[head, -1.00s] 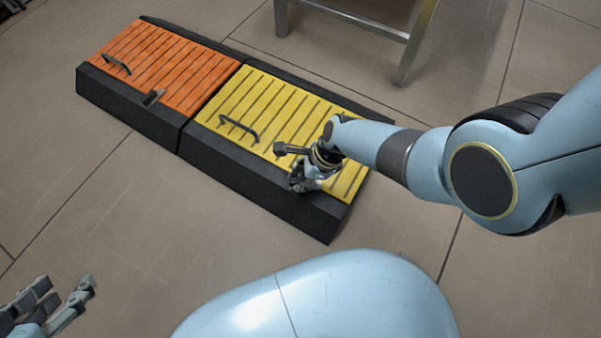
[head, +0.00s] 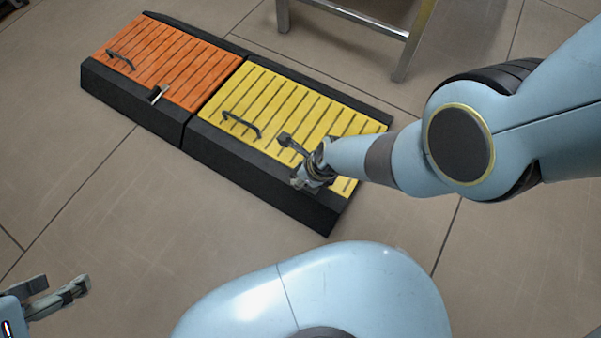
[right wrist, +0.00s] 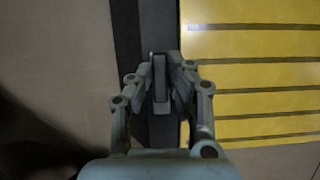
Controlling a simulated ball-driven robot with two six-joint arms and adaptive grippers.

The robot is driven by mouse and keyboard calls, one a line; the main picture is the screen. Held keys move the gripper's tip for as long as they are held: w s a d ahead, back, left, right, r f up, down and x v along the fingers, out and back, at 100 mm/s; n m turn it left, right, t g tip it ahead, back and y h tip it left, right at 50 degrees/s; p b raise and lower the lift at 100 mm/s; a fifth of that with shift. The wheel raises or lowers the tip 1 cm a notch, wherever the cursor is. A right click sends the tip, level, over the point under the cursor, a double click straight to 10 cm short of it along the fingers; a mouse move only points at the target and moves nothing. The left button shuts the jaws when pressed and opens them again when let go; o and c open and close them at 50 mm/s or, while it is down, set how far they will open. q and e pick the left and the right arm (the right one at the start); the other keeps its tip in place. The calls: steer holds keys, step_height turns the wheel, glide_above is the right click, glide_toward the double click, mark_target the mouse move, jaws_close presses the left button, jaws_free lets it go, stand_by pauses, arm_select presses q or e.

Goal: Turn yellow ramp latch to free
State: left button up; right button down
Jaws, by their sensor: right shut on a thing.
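The yellow ramp (head: 262,105) lies on the floor with a black border and a dark handle (head: 241,124). My right gripper (head: 303,182) is down at its near black edge, toward the right end. In the right wrist view, the fingers (right wrist: 160,72) are closed on the two sides of a dark upright bar, the yellow ramp's latch (right wrist: 159,88). In the head view the gripper and wrist hide this latch, so its setting cannot be read there. My left gripper (head: 62,290) is empty at the lower left, its fingers apart, away from the ramps.
An orange ramp (head: 165,62) adjoins the yellow one on the left, with its own handle (head: 121,60) and small latch (head: 158,94). A metal frame leg (head: 413,42) stands behind the ramps. The tiled floor in front is clear.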

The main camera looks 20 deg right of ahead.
stand_by(0.3)
steer(key=c, duration=1.3)
jaws_free()
steer(key=shift+r, duration=0.15)
steer(key=shift+s+r, duration=0.2)
steer(key=shift+r, duration=0.25)
steer(key=shift+v, duration=3.15)
steer(key=shift+d, duration=0.15)
